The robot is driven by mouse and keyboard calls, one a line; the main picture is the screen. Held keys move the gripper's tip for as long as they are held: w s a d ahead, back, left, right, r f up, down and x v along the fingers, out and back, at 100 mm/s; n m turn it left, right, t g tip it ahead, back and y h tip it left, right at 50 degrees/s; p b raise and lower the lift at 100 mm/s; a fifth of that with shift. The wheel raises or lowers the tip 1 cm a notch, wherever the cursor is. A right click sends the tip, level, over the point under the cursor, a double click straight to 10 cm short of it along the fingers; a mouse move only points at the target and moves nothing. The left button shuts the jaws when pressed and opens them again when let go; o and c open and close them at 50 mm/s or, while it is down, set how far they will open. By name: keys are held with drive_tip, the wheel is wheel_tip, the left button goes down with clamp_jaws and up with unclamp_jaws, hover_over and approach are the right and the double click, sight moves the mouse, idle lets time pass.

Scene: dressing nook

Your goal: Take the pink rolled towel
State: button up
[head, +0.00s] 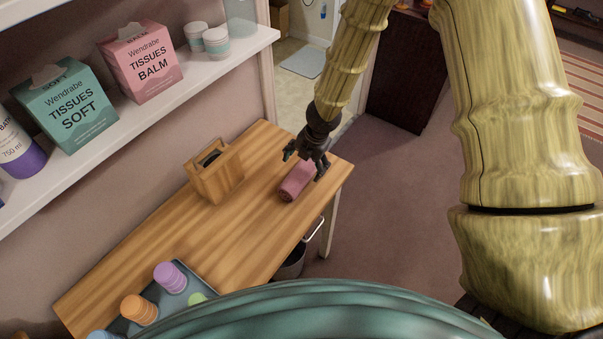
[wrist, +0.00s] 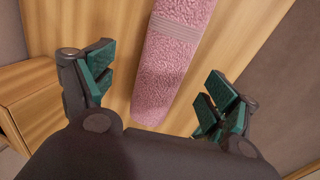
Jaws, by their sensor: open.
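The pink rolled towel (head: 296,182) lies on the wooden table, near its right end, in the head view. My gripper (head: 306,164) is just above it and hides part of its far end. In the wrist view the towel (wrist: 172,62) shows a fuzzy pink surface with a paler striped band, and it runs from the top edge down between the fingers. My gripper (wrist: 158,98) is open, with green pads on both sides of the towel. Clear gaps show between the towel and the pads in this view.
A wooden box with a dark opening (head: 214,172) stands left of the towel on the table (head: 240,250). A tray with several coloured rolls, one orange (head: 139,310), is at the near end. A shelf (head: 150,108) with tissue boxes runs along the wall above.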

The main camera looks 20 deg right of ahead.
sight(304, 167)
drive_tip(key=shift+b+x, duration=0.95)
drive_tip(key=shift+x, duration=1.6)
drive_tip(key=shift+d, duration=0.2)
drive_tip(key=c, duration=1.1)
